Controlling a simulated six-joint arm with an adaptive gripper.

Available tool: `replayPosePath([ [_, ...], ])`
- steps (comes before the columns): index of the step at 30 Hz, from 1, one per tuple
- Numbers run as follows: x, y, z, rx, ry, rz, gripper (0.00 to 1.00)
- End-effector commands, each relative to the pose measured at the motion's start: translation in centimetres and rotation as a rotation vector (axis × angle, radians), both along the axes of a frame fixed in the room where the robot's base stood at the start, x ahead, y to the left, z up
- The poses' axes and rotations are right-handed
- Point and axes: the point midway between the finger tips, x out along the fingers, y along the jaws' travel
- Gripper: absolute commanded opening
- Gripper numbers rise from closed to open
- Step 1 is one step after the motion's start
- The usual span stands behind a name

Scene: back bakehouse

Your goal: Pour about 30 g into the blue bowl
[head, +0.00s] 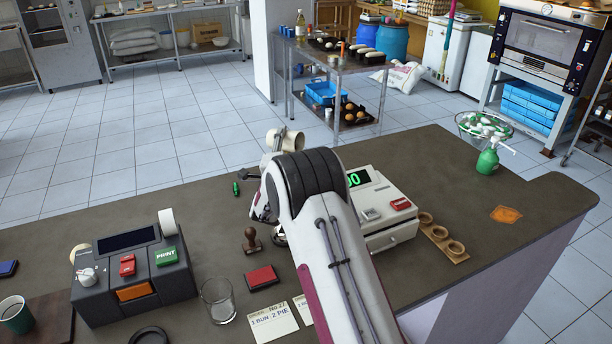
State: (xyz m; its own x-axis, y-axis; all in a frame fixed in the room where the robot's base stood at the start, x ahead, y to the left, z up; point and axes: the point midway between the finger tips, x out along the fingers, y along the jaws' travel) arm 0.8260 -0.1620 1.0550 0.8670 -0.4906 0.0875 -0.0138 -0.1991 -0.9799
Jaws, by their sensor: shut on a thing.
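My gripper (266,160) is beyond the bend of my arm, near the middle of the counter, and is mostly hidden by the arm. It is shut on what looks like a cream-coloured container (292,141), small in view. I cannot tell its contents or exact tilt. I do not see a blue bowl on the counter; my arm covers part of the middle. A white machine with a green lit display (358,179) stands right of my arm. The display is partly hidden and shows digits ending in 0.
The counter (200,215) also holds a dark label printer (125,275), a stamp (252,241), a red ink pad (262,280), a clear glass (218,299), a wooden holder with rings (442,238) and a green pump bottle (488,160).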

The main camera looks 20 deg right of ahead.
Motion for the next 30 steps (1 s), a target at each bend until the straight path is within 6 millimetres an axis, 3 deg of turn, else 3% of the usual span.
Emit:
replayPosePath([
  [30,-0.11,-0.09,-0.23,0.036,-0.05,0.001,0.15],
])
